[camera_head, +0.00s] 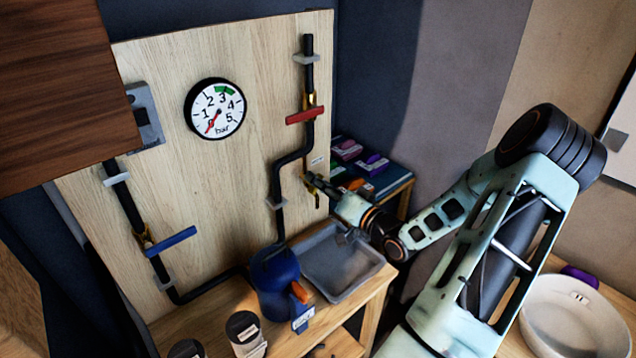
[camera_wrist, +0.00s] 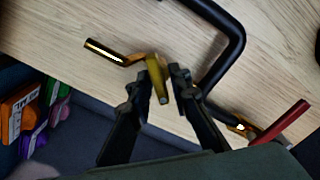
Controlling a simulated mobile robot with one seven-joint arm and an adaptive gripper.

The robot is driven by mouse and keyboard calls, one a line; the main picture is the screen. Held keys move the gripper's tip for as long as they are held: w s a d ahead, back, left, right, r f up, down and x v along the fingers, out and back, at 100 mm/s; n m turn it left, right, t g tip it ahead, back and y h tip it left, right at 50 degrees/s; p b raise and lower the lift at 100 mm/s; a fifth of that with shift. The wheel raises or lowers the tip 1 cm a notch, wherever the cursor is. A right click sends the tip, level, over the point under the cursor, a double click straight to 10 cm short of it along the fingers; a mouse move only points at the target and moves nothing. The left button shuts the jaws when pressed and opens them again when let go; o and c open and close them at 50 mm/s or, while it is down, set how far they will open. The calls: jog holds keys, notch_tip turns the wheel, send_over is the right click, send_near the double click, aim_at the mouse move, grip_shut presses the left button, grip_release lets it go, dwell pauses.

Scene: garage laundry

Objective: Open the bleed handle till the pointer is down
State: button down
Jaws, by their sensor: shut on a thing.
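The round gauge (camera_head: 215,108) on the wooden board has a white face marked in bar, with a green band near 3. Its red pointer (camera_head: 211,126) points to the lower left, below the 1, near the bottom of the scale. The yellow bleed handle (camera_wrist: 156,78) is on a brass fitting (camera_wrist: 105,53) beside the black pipe in the wrist view. My gripper (camera_wrist: 157,84) is shut on this handle, with a dark finger on each side. In the head view my gripper (camera_head: 322,187) is at the board's right edge, above the grey tray, and partly hides the handle.
A red handle (camera_head: 305,115) lies across the right pipe and a blue handle (camera_head: 171,240) is on the left pipe. A grey tray (camera_head: 345,284) and a blue jug (camera_head: 272,275) stand below. Colourful boxes (camera_head: 372,164) sit behind my gripper.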

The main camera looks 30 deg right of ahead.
jog(key=shift+f, duration=0.1)
jog(key=n+b, duration=0.3)
jog(key=shift+a+n, duration=0.1)
jog(key=shift+n, duration=0.2)
jog(key=shift+n+b, duration=0.7)
jog(key=shift+n, duration=0.3)
jog(key=c, duration=2)
grip_release()
jog(key=shift+c, duration=0.2)
jog(key=s+d, duration=0.1)
jog(key=s, duration=1.1)
jog(key=shift+d, duration=0.3)
